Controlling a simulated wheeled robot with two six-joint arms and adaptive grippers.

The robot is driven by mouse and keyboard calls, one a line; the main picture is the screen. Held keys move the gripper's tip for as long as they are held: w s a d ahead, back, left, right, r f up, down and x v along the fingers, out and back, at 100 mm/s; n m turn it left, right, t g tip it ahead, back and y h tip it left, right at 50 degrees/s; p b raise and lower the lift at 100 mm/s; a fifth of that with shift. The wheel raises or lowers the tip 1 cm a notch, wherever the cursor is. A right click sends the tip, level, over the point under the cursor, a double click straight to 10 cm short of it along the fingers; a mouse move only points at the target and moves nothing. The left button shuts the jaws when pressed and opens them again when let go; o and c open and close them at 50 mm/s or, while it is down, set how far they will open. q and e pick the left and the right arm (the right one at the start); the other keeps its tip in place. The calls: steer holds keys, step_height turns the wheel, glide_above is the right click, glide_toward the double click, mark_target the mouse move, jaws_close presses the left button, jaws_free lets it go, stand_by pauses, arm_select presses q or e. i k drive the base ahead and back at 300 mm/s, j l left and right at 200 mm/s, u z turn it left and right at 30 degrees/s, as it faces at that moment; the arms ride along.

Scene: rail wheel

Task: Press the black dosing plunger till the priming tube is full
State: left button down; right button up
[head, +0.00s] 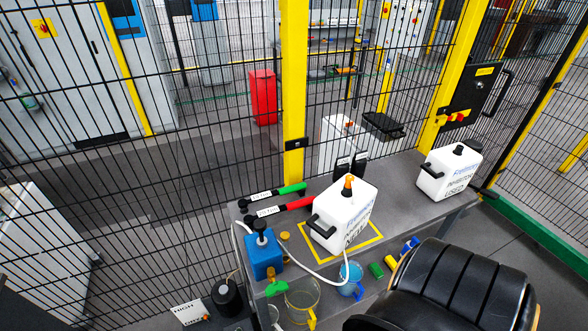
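The black dosing plunger (261,227) stands up from a blue pump block (264,262) near the front left of the grey bench. Its rod shows below the knob, so it looks raised. A white tube (312,273) runs from the pump side in a curve to the right, towards a blue cup (350,279) below the white canister. Another white line leaves the pump's left side. I cannot tell which line is the priming tube or how full it is. A green valve-like part (276,288) is below the block. Neither gripper is in view.
A white canister with an orange cap (343,214) stands in a yellow square on the bench (400,195). Green (275,192) and red (282,208) handled tools lie behind the pump. A clear jug (303,299) is in front. A second canister (448,174) is right. Mesh fencing runs behind.

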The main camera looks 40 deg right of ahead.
mark_target(259, 224)
steer(key=l, duration=0.9)
steer(key=k+l, duration=0.1)
steer(key=l, duration=0.8)
